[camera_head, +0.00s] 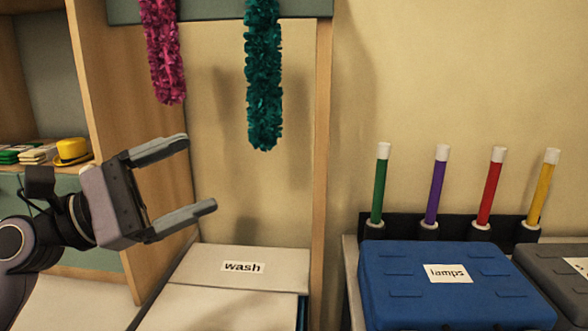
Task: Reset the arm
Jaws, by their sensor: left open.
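My left gripper (203,176) comes in from the left on my left arm. Its two grey fingers are spread wide apart and nothing is between them. It is held in the air in front of the wooden shelf's upright, above and to the left of the white box lid labelled "wash" (243,267). My right gripper is not in view.
A magenta garland (163,50) and a teal garland (264,75) hang above. A yellow hat (73,151) sits on the left shelf (95,120). At right are a blue "lamps" case (448,285), a grey case (560,275) and several coloured sticks (437,187) in a black rack.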

